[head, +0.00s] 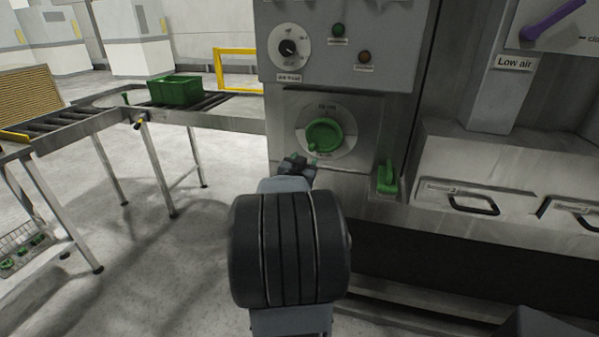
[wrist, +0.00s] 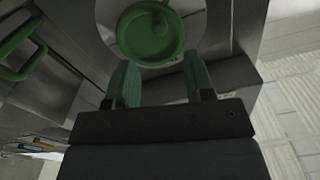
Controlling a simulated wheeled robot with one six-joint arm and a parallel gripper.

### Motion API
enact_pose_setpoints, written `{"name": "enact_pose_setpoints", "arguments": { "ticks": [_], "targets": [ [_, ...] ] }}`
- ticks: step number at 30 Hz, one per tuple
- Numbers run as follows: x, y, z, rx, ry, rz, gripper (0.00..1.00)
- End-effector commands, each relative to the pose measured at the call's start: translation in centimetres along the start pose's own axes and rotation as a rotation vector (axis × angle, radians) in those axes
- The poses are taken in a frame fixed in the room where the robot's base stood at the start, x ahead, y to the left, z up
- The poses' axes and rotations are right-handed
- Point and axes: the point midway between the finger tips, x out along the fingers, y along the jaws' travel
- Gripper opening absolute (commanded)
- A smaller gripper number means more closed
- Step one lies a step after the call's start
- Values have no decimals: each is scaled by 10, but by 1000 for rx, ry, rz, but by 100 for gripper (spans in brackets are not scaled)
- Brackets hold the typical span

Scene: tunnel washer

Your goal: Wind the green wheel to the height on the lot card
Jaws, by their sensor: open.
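The green wheel (head: 324,135) sits on a round pale dial plate (head: 346,115) on the grey machine front. The plate's lettering is too small to read. In the wrist view the wheel (wrist: 150,36) shows just beyond my fingertips, with a round green knob near its middle. My gripper (head: 301,162) is just below the wheel in the head view. In the wrist view my gripper (wrist: 161,68) is open, with its two green-padded fingers apart and nothing between them. I cannot tell whether a fingertip touches the wheel. I cannot make out a lot card.
A green handle (head: 387,178) juts out right of the wheel. A dial (head: 289,47) and two small lamps are above. A purple lever (head: 552,19) and a "Low air" sign (head: 513,63) are at right. A roller conveyor (head: 215,103) bears a green crate (head: 175,91) at left.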

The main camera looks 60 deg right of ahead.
Motion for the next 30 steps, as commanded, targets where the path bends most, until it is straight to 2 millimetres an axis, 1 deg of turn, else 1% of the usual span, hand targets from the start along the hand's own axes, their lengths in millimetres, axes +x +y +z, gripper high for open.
{"name": "enact_pose_setpoints", "arguments": {
  "ticks": [1, 3, 9, 15, 23, 26, 29, 30],
  "targets": [
    [-10, -1, -1, 1, 2, -2, 48],
    [-20, 0, 0, 0, 2, -2, 48],
    [-40, 0, 0, 0, 0, -1, 48],
    [-47, 0, 0, 0, 0, 0, 48],
    [-47, 0, 0, 0, -1, 0, 48],
    [-48, -2, 9, -1, -2, -7, 48],
    [-51, -8, 30, 0, -6, -31, 48],
    [-52, -11, 41, -1, -6, -46, 48]
  ]
}}
